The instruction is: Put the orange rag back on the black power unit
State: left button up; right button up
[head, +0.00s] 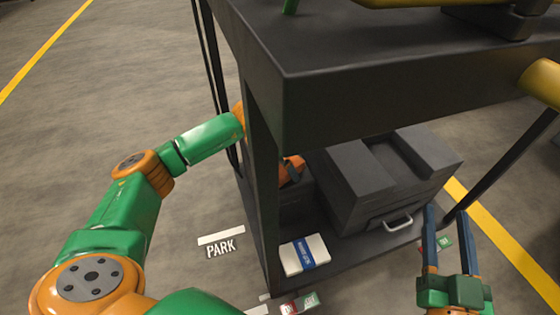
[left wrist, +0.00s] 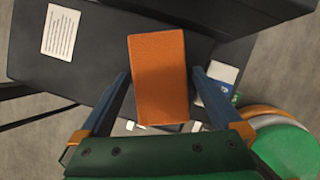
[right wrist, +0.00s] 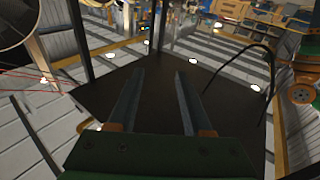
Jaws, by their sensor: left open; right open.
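The orange rag (left wrist: 160,85) shows in the left wrist view as a flat rectangle over a dark surface. My left gripper (left wrist: 160,74) is open, with one finger on each side of the rag and gaps between. In the head view my left arm reaches behind the cart's front post, which hides most of that gripper; an orange patch (head: 293,167) shows there, rag or gripper part, I cannot tell. A large dark box with a handle, which looks like the black power unit (head: 350,190), stands on the lower shelf. My right gripper (head: 447,210) is open and empty at the shelf's right front.
The dark upper shelf (head: 400,85) overhangs the lower space. A white-and-blue packet (head: 305,255) lies on the lower shelf's front edge. A white label (left wrist: 60,30) lies on the dark surface. Open floor is at left.

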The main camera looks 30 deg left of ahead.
pick_arm(q)
jog(key=shift+p+v, duration=0.55)
jog(key=shift+v, duration=0.6)
jog(key=shift+p+v, duration=0.5)
jog(key=shift+v, duration=0.65)
pick_arm(e)
jog(key=s+d+f+g+h, duration=0.25)
jog(key=f+g, duration=0.55)
jog(key=f, duration=0.4)
pick_arm(q)
jog(key=p+v, duration=0.1)
jog(key=v, duration=0.1)
jog(key=shift+r, duration=0.3)
jog(key=p+v, duration=0.1)
jog(key=v, duration=0.1)
jog(key=shift+s+a+r, duration=0.1)
jog(key=shift+r, duration=0.2)
jog(key=shift+p+v, duration=0.35)
jog(key=shift+v, duration=0.8)
pick_arm(e)
jog(key=s+d+f+m+g+h, duration=0.1)
jog(key=s+d+f+g+h, duration=0.1)
jog(key=s+f+g, duration=0.5)
jog(key=s+d+f, duration=0.1)
jog(key=s+f, duration=0.2)
jog(key=s, duration=0.2)
jog(key=shift+s+g, duration=0.2)
jog(key=shift+g, duration=0.2)
jog(key=shift+f, duration=0.1)
